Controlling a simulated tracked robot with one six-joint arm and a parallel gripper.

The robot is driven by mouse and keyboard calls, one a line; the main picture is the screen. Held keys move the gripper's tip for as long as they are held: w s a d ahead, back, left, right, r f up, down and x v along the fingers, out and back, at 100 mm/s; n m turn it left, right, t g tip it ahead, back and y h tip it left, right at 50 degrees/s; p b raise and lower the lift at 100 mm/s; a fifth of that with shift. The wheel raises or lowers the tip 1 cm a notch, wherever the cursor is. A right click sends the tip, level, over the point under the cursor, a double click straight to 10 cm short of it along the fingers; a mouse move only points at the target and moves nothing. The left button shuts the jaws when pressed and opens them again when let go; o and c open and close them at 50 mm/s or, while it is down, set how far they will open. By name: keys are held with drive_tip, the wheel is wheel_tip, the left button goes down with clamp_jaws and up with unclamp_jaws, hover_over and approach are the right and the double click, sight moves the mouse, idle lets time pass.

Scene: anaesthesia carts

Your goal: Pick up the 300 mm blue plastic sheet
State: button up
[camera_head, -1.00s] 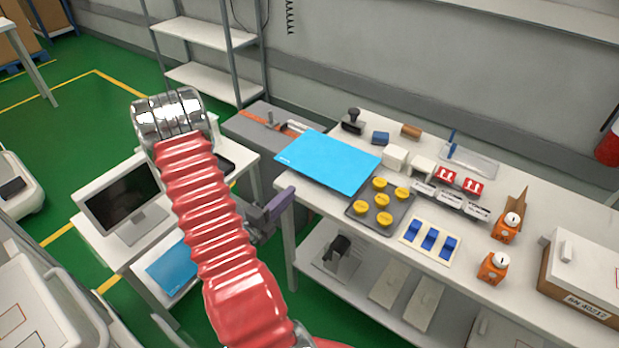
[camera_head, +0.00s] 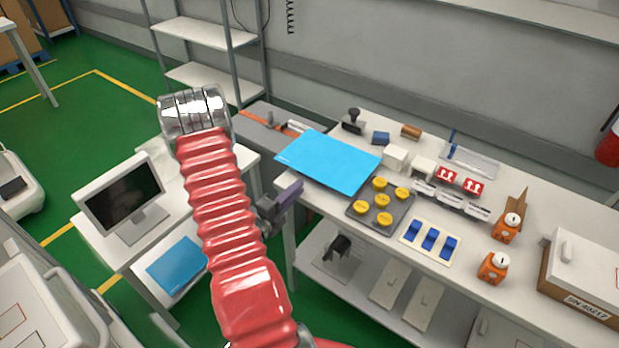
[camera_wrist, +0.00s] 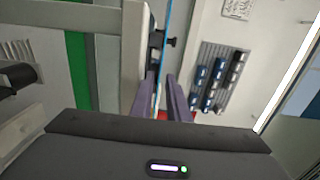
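A smaller-looking blue sheet (camera_head: 176,264) lies on the lower shelf of the monitor table. No size marking is legible on either. My gripper (camera_head: 296,188), with purple fingers, is just in front of the bench sheet's near edge. In the wrist view my gripper (camera_wrist: 162,76) has its fingers apart, with the thin blue sheet edge (camera_wrist: 165,40) running edge-on between them. Contact with the fingers is not clear.
On the workbench, a grey tray of yellow knobs (camera_head: 365,217) sits right of the sheet, and white blocks (camera_head: 396,157) stand beside it. A monitor (camera_head: 122,195) stands on the left table. Below the bench is a shelf (camera_head: 345,288).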

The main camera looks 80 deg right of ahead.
sight(308, 186)
drive_tip(key=shift+x, duration=3.15)
clamp_jaws()
drive_tip(key=shift+r, duration=0.15)
drive_tip(key=shift+r, duration=0.9)
drive_tip(key=shift+a, duration=0.15)
drive_tip(key=r+v, duration=0.3)
drive_tip(key=v, duration=1.2)
drive_tip(key=shift+w+a, duration=0.2)
drive_tip(key=shift+a, duration=0.15)
drive_tip(key=shift+w, duration=0.1)
